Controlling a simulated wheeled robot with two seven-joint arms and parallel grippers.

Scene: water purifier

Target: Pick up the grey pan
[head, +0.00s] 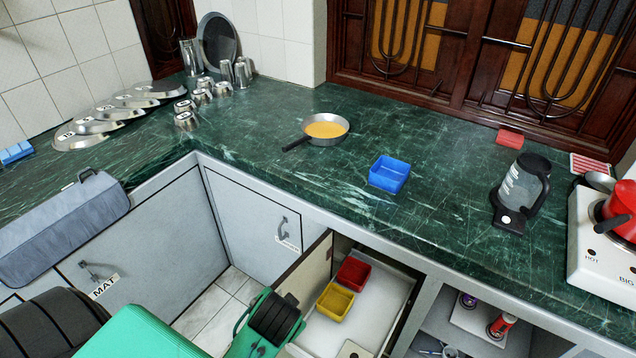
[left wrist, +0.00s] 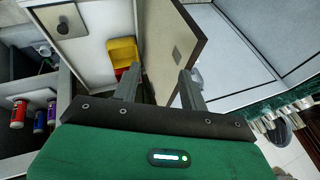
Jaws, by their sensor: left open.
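The grey pan (head: 341,133) sits on the dark green marble counter, with an orange-yellow inside and a black handle pointing left. It is not visible in the left wrist view. My left arm comes in low at the left of the head view, well below and to the left of the pan. In the left wrist view my left gripper (left wrist: 157,82) has its fingers apart with nothing between them, near an open cabinet door. My right gripper is not in view.
A blue box (head: 389,174) stands right of the pan, with a kettle (head: 522,190) and stove (head: 600,245) farther right. Steel cups and plates (head: 88,124) stand at the left. An open cabinet below holds red (head: 353,272) and yellow (head: 335,301) boxes.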

